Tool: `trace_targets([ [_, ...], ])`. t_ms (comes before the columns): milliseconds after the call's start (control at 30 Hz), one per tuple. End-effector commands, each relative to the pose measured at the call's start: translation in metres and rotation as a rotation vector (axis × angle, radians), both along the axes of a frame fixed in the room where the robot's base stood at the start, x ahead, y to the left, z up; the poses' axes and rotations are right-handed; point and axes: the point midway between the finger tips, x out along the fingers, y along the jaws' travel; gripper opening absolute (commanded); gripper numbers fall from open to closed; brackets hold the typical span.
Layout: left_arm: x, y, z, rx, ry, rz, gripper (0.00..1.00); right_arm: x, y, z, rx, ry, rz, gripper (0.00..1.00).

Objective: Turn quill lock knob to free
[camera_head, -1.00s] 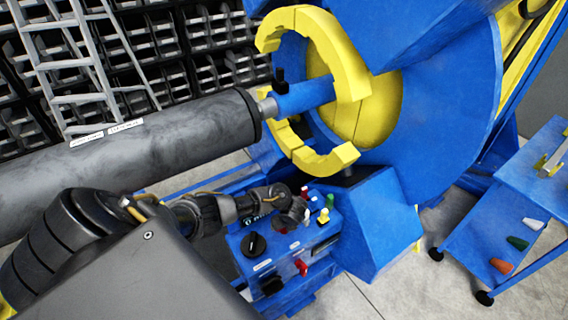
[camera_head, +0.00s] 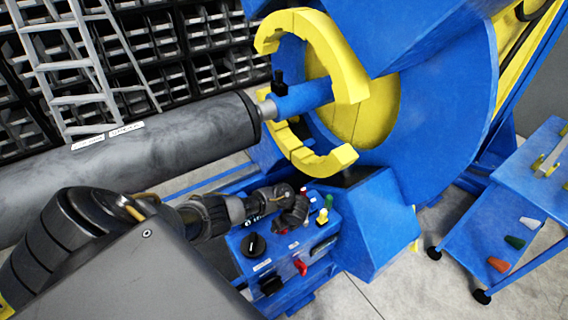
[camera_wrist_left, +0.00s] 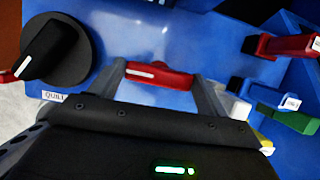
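A black rotary knob (camera_head: 253,245) with a white pointer stripe sits on the blue control box (camera_head: 286,252). In the left wrist view the knob (camera_wrist_left: 55,50) is at the upper left, its stripe slanting, with a partly covered label (camera_wrist_left: 54,96) reading "QUIL" below it. My left gripper (camera_head: 293,212) is over the far part of the box, right of this knob. In the left wrist view its two fingers (camera_wrist_left: 160,85) are apart, with a red handle (camera_wrist_left: 160,73) appearing between them. I cannot tell whether they touch it. My right gripper is in neither view.
A red knob (camera_head: 301,267) is on the box front. A grey cylinder (camera_head: 130,155) and yellow clamp ring (camera_head: 325,55) lie beyond. A blue cart (camera_head: 500,220) stands right.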

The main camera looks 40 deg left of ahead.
Motion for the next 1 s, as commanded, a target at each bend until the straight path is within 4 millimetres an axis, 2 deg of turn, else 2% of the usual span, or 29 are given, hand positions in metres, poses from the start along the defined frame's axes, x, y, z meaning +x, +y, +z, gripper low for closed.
trace_targets([
  [33, 0.000, 0.001, 0.000, 0.001, 0.000, 0.000, 0.83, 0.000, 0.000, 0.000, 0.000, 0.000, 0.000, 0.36],
  [133, 0.000, 0.000, 0.000, 0.000, 0.000, -0.001, 0.95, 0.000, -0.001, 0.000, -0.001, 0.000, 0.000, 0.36],
  [467, 0.000, -0.003, 0.004, -0.003, 0.000, -0.004, 0.95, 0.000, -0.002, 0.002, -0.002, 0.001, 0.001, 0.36],
  [567, -0.001, -0.007, 0.015, -0.004, 0.001, -0.004, 0.95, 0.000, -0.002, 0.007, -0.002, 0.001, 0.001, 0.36],
  [800, -0.007, -0.025, 0.062, -0.005, 0.000, -0.004, 0.95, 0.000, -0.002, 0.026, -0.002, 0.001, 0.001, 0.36],
  [1000, -0.010, -0.036, 0.090, -0.004, 0.001, -0.002, 0.95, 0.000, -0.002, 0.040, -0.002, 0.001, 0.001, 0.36],
])
